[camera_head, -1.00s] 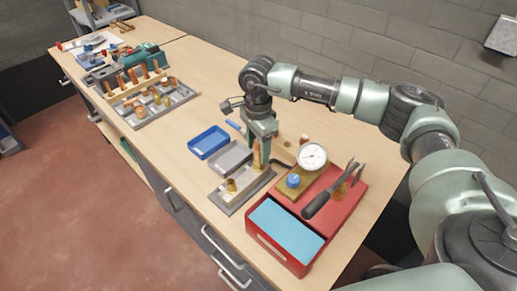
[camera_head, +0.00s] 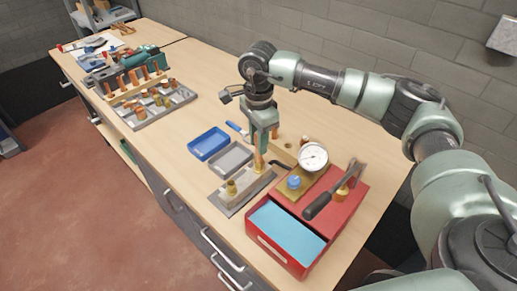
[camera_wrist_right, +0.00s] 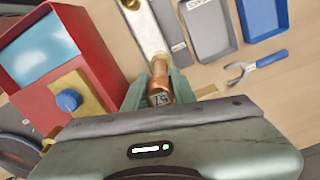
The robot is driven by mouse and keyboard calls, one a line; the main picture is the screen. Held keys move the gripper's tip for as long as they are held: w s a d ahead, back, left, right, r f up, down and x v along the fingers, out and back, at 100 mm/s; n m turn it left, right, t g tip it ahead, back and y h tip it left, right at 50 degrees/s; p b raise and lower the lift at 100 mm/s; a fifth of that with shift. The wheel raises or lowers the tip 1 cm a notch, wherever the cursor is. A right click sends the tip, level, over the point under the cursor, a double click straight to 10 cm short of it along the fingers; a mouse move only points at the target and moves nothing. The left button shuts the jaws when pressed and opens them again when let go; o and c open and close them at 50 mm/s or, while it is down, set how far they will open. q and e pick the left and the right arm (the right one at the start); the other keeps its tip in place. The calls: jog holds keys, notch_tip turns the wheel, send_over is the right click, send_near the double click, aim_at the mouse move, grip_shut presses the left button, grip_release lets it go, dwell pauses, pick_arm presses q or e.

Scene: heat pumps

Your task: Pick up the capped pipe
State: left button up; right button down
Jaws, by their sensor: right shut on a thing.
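The capped pipe, a copper tube (camera_head: 259,162), stands upright at the far end of a grey fixture plate (camera_head: 226,205). My right gripper (camera_head: 262,144) points down from above and is shut on its upper part. In the right wrist view the copper pipe (camera_wrist_right: 160,97) shows dark markings and sits between the fingers of my right gripper (camera_wrist_right: 157,90). I cannot tell whether its lower end still touches the fixture. A shorter brass fitting (camera_head: 231,187) stands at the near end of the plate. My left gripper is not in view.
A red box (camera_head: 284,253) with a pale blue insert and a pressure gauge (camera_head: 312,157) stand to the right. A blue tray (camera_head: 208,143), a grey tray (camera_head: 230,159) and pliers (camera_head: 236,128) lie close by. A rack of copper pipes (camera_head: 136,87) stands further left.

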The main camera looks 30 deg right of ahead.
notch_tip(320, 180, up, 22)
jog(key=p, duration=0.2)
dwell(1.0)
